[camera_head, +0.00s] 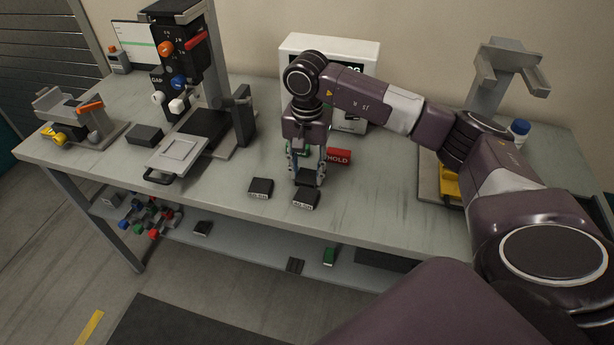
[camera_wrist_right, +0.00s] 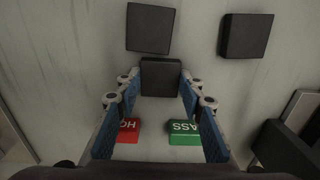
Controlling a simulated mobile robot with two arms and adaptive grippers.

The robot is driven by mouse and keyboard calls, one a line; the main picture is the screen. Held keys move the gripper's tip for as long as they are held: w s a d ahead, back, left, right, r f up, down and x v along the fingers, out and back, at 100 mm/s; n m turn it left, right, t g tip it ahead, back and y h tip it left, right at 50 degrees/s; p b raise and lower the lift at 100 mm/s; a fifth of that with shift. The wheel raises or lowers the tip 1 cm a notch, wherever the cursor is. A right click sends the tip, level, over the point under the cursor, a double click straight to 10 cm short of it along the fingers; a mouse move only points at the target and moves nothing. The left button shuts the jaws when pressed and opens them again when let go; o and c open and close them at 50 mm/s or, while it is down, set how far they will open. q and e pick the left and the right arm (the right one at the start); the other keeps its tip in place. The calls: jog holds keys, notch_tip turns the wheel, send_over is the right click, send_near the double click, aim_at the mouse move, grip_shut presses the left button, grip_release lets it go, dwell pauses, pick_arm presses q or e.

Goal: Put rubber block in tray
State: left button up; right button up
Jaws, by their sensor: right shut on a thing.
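My right gripper (camera_head: 307,180) points down over the middle of the table. It is shut on a black rubber block (camera_wrist_right: 160,77), which sits between the fingertips in the right wrist view. In the head view this block is partly hidden by the fingers. I cannot tell whether it touches the table. Two similar black blocks, one at left (camera_head: 260,188) and one in front (camera_head: 306,198), lie beside it. A light grey tray (camera_head: 178,152) with a dark handle sits at the front of the black test machine, left of the gripper, and looks empty. My left gripper is not in view.
The black machine (camera_head: 182,75) with knobs stands behind the tray. A red HOLD block (camera_head: 338,156) and a green PASS block (camera_wrist_right: 184,132) lie behind the gripper. A dark block (camera_head: 145,135) lies left of the tray. A white boxed device (camera_head: 328,58) stands behind my arm.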

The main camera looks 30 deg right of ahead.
jog(key=shift+r, duration=0.1)
jog(key=shift+r, duration=0.6)
notch_tip(320, 180, up, 11)
jog(key=b, duration=0.2)
notch_tip(320, 180, up, 8)
jog(key=p, duration=0.2)
send_over(307, 175)
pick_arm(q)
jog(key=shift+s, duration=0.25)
pick_arm(e)
jog(key=s+a+f+n, duration=1)
jog(key=s+a+f, duration=0.3)
jog(key=s, duration=0.2)
jog(key=shift+s+a+f, duration=0.15)
jog(key=shift+a+f, duration=0.1)
jog(key=shift+a, duration=0.15)
jog(key=shift+r, duration=0.1)
